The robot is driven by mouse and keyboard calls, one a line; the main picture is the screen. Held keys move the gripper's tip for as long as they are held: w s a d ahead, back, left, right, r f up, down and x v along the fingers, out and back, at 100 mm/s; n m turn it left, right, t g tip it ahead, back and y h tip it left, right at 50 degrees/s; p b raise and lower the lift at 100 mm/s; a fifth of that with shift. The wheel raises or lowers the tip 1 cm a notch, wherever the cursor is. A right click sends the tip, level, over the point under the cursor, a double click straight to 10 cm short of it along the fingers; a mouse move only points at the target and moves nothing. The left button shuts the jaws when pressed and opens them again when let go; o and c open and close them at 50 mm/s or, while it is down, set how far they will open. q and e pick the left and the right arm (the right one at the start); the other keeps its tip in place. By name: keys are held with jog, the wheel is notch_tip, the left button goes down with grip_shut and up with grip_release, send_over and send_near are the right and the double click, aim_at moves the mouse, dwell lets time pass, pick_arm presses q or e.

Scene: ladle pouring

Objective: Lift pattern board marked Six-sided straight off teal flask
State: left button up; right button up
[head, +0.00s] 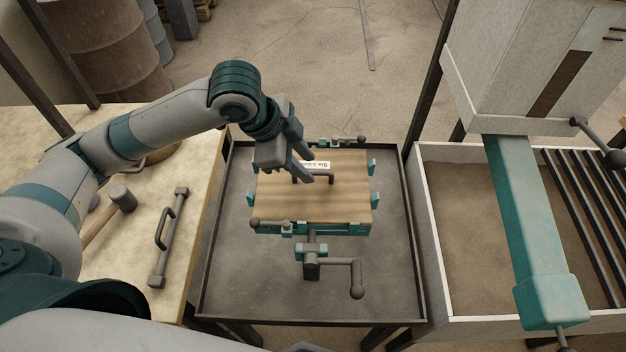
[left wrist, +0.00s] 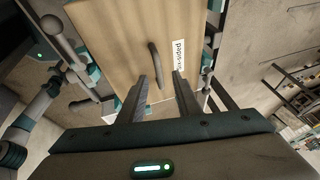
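My left gripper (head: 311,170) is over the board from the upper left, close to the handle. In the left wrist view its two fingers (left wrist: 160,75) are apart, with the handle just ahead of and between the tips and nothing held. My right gripper is not in view.
The flask stands on a dark-rimmed metal table (head: 240,290), with a crank (head: 335,262) at its front and clamps with ball ends. A hammer (head: 122,198) and a barred tool (head: 168,236) lie on the left bench. A teal beam (head: 530,220) and sand bin (head: 465,230) stand right.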

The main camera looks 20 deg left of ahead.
pick_arm(q)
jog(key=shift+x, duration=1.4)
jog(key=shift+c, duration=0.4)
grip_shut()
